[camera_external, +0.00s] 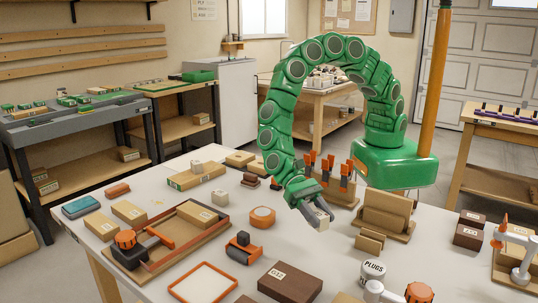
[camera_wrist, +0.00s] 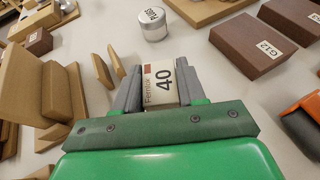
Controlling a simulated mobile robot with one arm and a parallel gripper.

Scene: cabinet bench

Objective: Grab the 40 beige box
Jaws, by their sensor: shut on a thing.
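The beige box marked 40 (camera_wrist: 161,84) sits between the two grey fingers of my gripper (camera_wrist: 160,88) in the wrist view. A finger lies against each side of it, and its label with a red band faces the camera. In the external view my gripper (camera_external: 312,204) points down over the middle of the white table, shut on the small pale box (camera_external: 323,217). Whether the box touches the table cannot be told. Its far side is hidden.
A PLUGS tin (camera_external: 374,272) and dark brown G12 box (camera_external: 290,282) stand nearer the front. A wooden holder (camera_external: 386,212) is right of my gripper. An orange tape roll (camera_external: 262,216) lies left. Bare table (camera_external: 325,250) lies just in front.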

